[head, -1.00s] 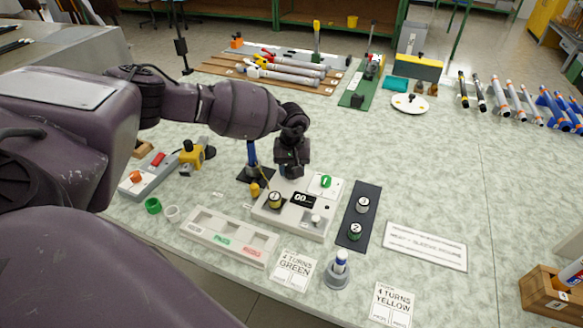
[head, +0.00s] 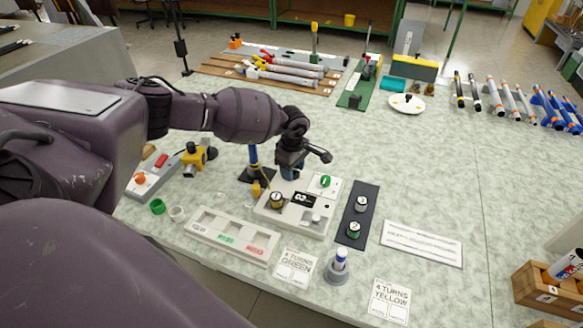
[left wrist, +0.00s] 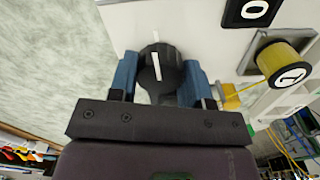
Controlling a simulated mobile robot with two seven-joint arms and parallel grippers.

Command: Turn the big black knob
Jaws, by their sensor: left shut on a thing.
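The big black knob (left wrist: 158,70) with a white pointer line shows in the left wrist view, on the face of a light grey panel box. My left gripper (left wrist: 160,78) has its two blue fingers on either side of the knob and is shut on it. In the head view my left gripper (head: 290,172) is at the back left corner of the box (head: 285,222), and it hides the knob. The box also bears a dark counter display (head: 304,200), a green knob (head: 325,182) and a yellow spool marked 1 (head: 276,201). My right gripper is not in view.
A black strip with two spools (head: 357,215) lies right of the box. A white tray with labelled slots (head: 234,235) lies in front. The table's right middle is mostly clear.

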